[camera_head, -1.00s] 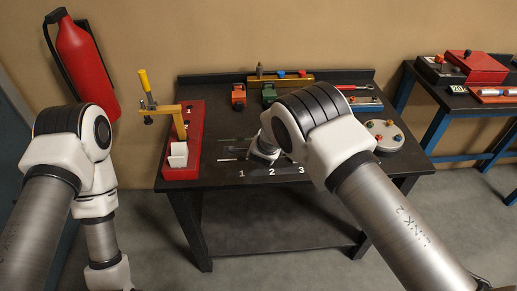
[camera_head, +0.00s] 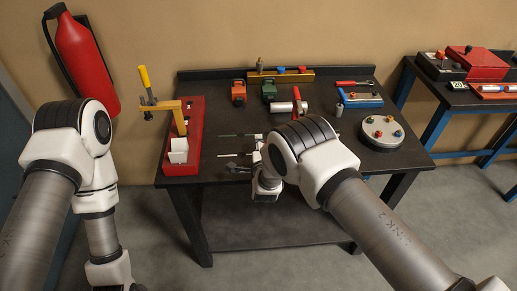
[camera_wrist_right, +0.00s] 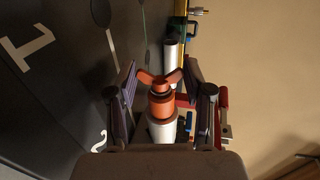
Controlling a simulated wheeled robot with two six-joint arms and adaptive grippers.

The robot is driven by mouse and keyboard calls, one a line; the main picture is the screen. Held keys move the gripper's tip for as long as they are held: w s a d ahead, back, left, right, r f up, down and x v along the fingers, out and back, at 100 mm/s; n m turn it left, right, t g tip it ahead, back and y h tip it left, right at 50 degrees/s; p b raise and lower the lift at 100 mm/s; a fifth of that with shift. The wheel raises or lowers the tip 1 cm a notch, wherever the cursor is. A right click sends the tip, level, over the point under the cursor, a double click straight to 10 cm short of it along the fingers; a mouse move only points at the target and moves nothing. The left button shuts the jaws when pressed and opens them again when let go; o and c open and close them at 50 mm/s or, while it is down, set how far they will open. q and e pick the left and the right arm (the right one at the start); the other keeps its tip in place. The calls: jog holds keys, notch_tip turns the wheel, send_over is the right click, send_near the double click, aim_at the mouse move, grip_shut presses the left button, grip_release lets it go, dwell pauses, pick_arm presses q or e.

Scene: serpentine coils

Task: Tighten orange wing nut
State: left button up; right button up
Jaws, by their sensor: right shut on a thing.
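The orange wing nut (camera_wrist_right: 160,82) shows in the right wrist view, with its two wings spread to the left and right. It is in line with an orange collar and a pale cylinder (camera_wrist_right: 162,128) below it in the picture. My right gripper (camera_wrist_right: 160,74) has a finger on each side of the wing nut and is shut on it. In the head view my right arm hides the wing nut and most of the gripper. My left arm hangs at the left of the head view, away from the table, and its gripper fingers are out of the picture.
The black table (camera_head: 225,140) has a red fixture (camera_head: 195,120) with a yellow-handled clamp at left. A grey disc (camera_head: 383,145) with several coloured knobs stands at right. A white cylinder (camera_head: 283,107) and orange and green blocks lie behind my right arm.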

jog(key=shift+w+t, duration=0.1)
jog(key=shift+t, duration=0.3)
jog(key=shift+r, duration=0.1)
jog(key=o, duration=0.9)
jog(key=shift+o, duration=1.4)
jog(key=shift+w+d, duration=0.1)
jog(key=shift+f, duration=0.2)
